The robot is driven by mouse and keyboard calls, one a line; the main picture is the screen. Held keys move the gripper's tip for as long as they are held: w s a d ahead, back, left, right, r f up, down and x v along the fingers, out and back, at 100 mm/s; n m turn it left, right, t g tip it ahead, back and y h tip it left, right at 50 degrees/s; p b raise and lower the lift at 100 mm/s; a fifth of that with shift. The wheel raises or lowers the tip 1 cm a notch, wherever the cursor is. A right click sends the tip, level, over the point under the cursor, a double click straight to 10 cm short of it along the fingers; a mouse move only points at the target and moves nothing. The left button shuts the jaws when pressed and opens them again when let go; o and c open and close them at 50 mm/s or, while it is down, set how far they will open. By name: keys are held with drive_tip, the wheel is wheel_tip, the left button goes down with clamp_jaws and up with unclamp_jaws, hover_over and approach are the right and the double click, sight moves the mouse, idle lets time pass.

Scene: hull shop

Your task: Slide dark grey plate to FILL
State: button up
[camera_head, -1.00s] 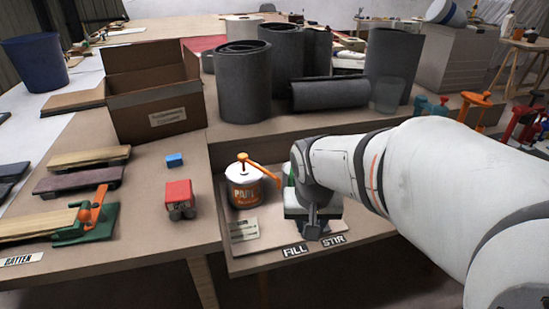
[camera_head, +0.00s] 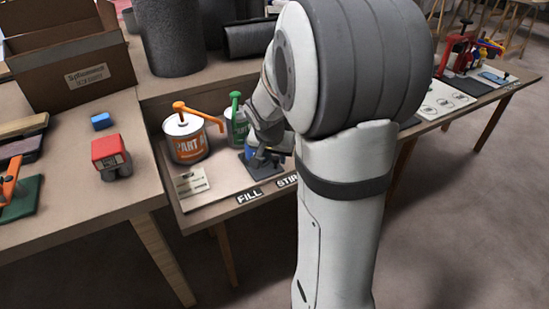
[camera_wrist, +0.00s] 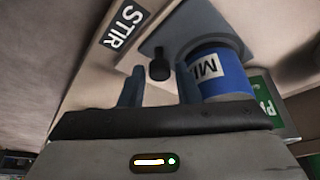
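The dark grey plate (camera_head: 264,170) lies on the lower bench by its front edge, behind the STIR label (camera_head: 287,182) and right of the FILL label (camera_head: 249,196). In the wrist view the plate (camera_wrist: 178,28) carries a dark knob (camera_wrist: 159,68) and a blue cup (camera_wrist: 222,76) whose label is partly cut off. My gripper (camera_wrist: 160,76) is open, its two fingers apart on either side of the knob with gaps showing. In the head view my gripper (camera_head: 262,157) is over the plate, and my arm hides part of it.
An orange-labelled can with a pump (camera_head: 187,140) and a green one (camera_head: 237,127) stand behind and left of the plate. A pale card (camera_head: 191,182) lies at left. A red block-like object (camera_head: 111,155) and blue block (camera_head: 101,121) are on the left bench.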

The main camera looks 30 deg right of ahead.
clamp_jaws()
idle(0.3)
drive_tip(key=shift+f, duration=0.1)
